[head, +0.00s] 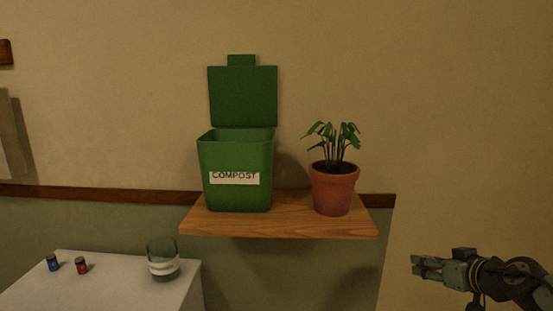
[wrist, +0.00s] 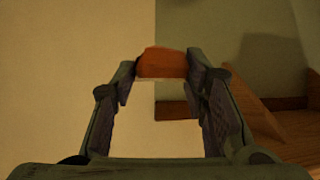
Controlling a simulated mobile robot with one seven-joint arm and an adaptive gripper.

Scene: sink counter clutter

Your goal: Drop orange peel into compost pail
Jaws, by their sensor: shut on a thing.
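The green compost pail (head: 237,195) stands upright on a wooden shelf, labelled COMPOST, with its lid (head: 243,97) raised at the back. My gripper (head: 418,266) is at the lower right in the head view, below and to the right of the shelf, apart from the pail. In the wrist view my gripper (wrist: 163,85) is shut on the orange peel (wrist: 163,63), which shows between the fingertips. In the head view the peel is too small to make out clearly. The inside bottom of the pail is hidden.
A potted plant (head: 333,188) stands on the shelf (head: 290,228) right of the pail, on my gripper's side. Lower left, a white counter (head: 120,290) holds a glass (head: 162,262), a blue jar (head: 53,262) and a red jar (head: 81,265).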

